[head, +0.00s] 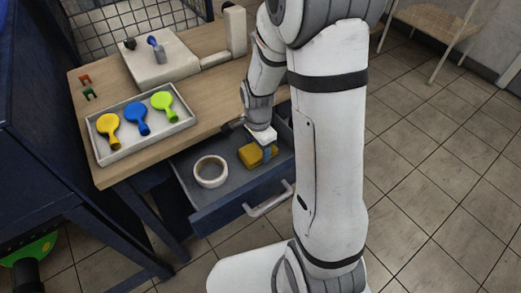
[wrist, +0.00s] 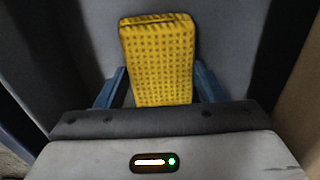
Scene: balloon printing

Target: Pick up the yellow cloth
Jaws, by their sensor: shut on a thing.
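The yellow cloth (head: 252,155) is a folded, thick block inside the open drawer (head: 205,215), at its right side. In the wrist view the yellow cloth (wrist: 158,60) shows a dotted weave and sits between the two blue fingers of my gripper (wrist: 158,92). My gripper (head: 267,152) also shows in the head view, reaching down into the drawer, shut on the cloth. Whether the cloth touches the drawer floor cannot be told.
The drawer's handle (head: 268,200) faces front. A white platform (head: 175,65) stands behind.

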